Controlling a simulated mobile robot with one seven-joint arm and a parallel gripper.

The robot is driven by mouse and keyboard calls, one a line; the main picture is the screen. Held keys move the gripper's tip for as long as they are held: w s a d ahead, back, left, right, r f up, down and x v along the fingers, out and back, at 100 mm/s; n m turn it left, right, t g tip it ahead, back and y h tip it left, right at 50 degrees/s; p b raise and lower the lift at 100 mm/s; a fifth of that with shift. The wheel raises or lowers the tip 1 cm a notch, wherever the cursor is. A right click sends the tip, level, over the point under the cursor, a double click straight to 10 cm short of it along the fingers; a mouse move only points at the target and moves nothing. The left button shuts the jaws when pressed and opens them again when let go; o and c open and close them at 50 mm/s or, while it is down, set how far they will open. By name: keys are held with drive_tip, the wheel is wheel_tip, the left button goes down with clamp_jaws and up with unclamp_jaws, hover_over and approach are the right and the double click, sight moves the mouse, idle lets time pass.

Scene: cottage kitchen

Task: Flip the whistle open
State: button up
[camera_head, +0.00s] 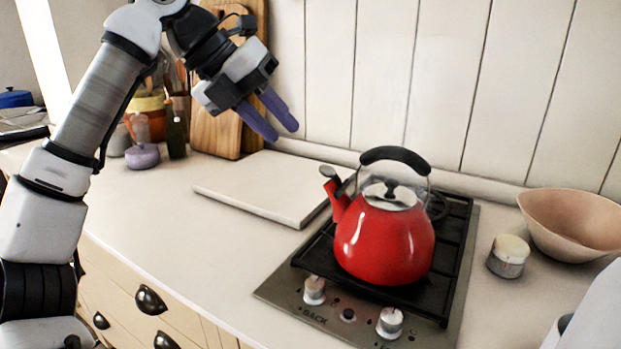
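A red kettle (385,240) with a black handle and a silver lid stands upright on the black grate of a small stove. Its spout points up to the left, and the dark whistle (330,172) sits at the spout's tip. Whether the whistle is open or closed is too small to tell. My gripper (277,122) is up and to the left of the kettle, apart from it, in front of the wall. Its two purple fingers are spread with a gap between them and hold nothing.
The stove (300,290) has knobs at its front. A pale board (262,185) lies on the counter left of the kettle. A small jar (508,256) and a wooden bowl (572,222) stand at right. Wooden cutting boards (215,130) and pots stand behind my arm. The left front counter is clear.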

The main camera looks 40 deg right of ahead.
sight(334, 193)
drive_tip(key=x, duration=1.4)
drive_tip(key=shift+w+a+f, duration=0.15)
drive_tip(key=shift+a, duration=0.05)
